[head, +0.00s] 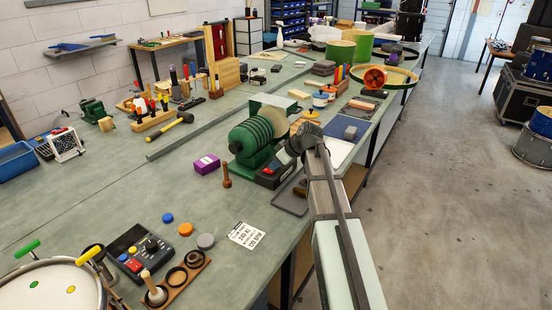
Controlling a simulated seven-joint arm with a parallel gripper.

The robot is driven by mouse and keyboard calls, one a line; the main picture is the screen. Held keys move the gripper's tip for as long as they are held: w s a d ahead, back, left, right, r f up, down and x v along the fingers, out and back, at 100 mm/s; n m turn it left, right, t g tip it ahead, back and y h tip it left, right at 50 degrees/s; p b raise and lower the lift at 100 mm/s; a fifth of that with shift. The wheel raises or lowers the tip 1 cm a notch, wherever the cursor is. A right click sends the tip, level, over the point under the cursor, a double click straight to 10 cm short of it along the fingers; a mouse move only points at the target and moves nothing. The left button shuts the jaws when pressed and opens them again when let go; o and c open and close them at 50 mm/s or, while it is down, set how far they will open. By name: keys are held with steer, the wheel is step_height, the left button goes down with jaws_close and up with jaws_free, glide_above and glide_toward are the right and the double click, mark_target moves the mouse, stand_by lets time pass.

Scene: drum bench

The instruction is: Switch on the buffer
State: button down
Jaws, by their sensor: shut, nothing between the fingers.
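My gripper (285,157) reaches in from the lower right, just above and right of the switch box, beside the buffer's right side. It is shut and holds nothing. The fingertips are small and dark here, and I cannot tell whether they touch the box. The gripper hides part of the box's right end.
A purple box (207,164) and an upright wooden peg (226,176) stand left of the buffer. A white printed card (246,235), a control panel (139,253) and a drum (50,288) lie nearer. A long rail (215,124) runs behind.

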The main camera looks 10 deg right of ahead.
steer(key=shift+f, duration=0.3)
